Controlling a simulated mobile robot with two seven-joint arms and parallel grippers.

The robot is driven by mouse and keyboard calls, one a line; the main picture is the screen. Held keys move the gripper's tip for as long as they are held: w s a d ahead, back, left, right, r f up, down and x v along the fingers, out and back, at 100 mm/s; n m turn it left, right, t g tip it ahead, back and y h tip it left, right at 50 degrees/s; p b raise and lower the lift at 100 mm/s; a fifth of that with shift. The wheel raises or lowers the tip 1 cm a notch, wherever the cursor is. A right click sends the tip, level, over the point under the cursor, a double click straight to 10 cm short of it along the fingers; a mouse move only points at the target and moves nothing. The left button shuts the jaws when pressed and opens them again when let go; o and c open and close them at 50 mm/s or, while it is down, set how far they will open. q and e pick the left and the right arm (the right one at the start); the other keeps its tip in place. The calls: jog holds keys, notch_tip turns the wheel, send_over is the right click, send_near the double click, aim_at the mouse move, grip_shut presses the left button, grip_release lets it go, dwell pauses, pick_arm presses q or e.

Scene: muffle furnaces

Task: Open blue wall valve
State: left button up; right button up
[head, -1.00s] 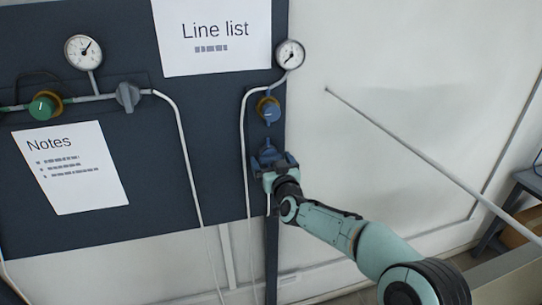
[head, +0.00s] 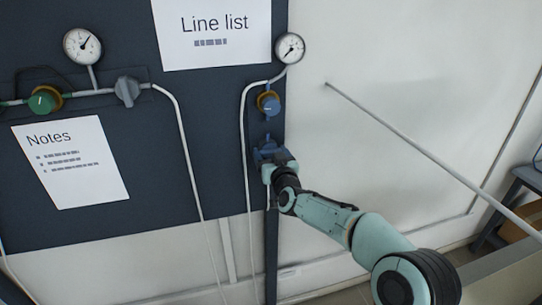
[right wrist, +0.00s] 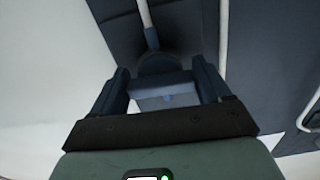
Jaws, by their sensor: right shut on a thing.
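The blue wall valve (head: 268,138) sits low on the right edge of the dark wall panel, on the line below the right gauge. In the head view only a small top part of it shows above my right gripper (head: 268,154). In the right wrist view its handle (right wrist: 160,84) lies between the two fingers of my right gripper (right wrist: 162,88), which is shut on it. How far the handle is turned is hard to tell. My left gripper is in no view.
A blue knob with a brass ring (head: 268,104) and a round gauge (head: 290,47) sit just above. A green knob (head: 43,100), a grey valve (head: 128,91) and another gauge (head: 82,46) are to the left. A pale rod (head: 420,150) slants across the right side.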

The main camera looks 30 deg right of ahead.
jog(key=m+b, duration=0.2)
jog(key=m, duration=0.1)
jog(key=shift+f+m, duration=0.1)
jog(key=shift+m, duration=0.2)
jog(key=m+b, duration=0.2)
jog(key=m, duration=0.1)
jog(key=shift+a+m, duration=0.1)
jog(key=shift+m, duration=0.3)
jog(key=m+b, duration=0.2)
jog(key=m, duration=0.3)
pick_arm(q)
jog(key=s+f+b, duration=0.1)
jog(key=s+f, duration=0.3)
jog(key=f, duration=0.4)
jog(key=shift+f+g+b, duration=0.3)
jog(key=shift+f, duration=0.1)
pick_arm(e)
jog(key=shift+r+m, duration=0.15)
jog(key=shift+m, duration=1.05)
jog(key=shift+r+m, duration=0.15)
jog(key=shift+m, duration=1.05)
jog(key=shift+a, duration=0.1)
jog(key=o, duration=1)
jog(key=shift+w, duration=0.1)
jog(key=shift+c, duration=0.2)
